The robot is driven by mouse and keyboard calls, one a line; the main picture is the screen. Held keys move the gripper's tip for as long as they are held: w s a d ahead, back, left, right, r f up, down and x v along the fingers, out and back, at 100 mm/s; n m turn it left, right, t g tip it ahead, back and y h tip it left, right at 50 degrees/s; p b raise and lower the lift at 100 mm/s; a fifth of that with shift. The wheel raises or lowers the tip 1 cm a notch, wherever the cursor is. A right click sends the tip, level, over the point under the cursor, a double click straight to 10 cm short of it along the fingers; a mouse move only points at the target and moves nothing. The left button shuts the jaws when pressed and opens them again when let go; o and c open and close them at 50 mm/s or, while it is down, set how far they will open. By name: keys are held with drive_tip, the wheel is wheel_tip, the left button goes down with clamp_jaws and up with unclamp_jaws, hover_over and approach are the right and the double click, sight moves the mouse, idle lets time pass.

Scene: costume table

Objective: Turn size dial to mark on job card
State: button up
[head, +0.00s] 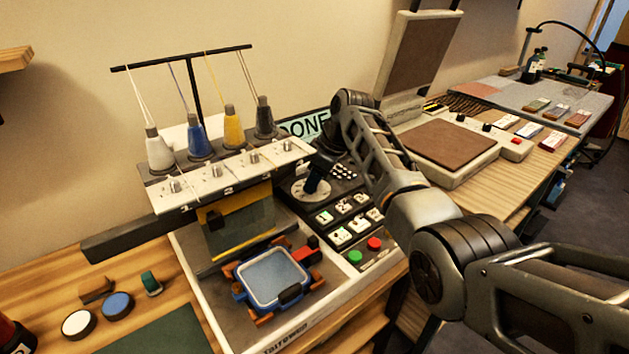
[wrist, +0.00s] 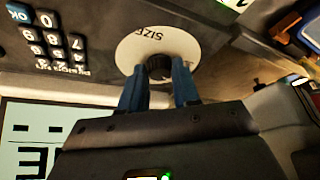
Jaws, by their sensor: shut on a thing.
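The size dial is a dark knob (wrist: 158,66) on a pale round plate (wrist: 140,44) lettered SIZE in the wrist view. My gripper (wrist: 159,74) is shut on the knob, with one blue finger on each side. In the head view the pale plate (head: 300,194) shows on the machine's control panel, and my gripper (head: 317,184) comes down over it and hides most of the knob. The knob's pointer and the marks around it cannot be read. I cannot make out a job card in either view.
A keypad (wrist: 62,42) sits beside the dial. A screen reading DONE (head: 305,125) stands behind the panel. Thread cones (head: 199,143) and a blue hoop (head: 272,277) are left.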

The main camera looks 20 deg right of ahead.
drive_tip(key=o, duration=1)
drive_tip(key=shift+o, duration=0.2)
drive_tip(key=v, duration=0.7)
drive_tip(key=shift+r+b, duration=0.35)
drive_tip(key=shift+s+d, duration=0.1)
drive_tip(key=shift+d, duration=0.05)
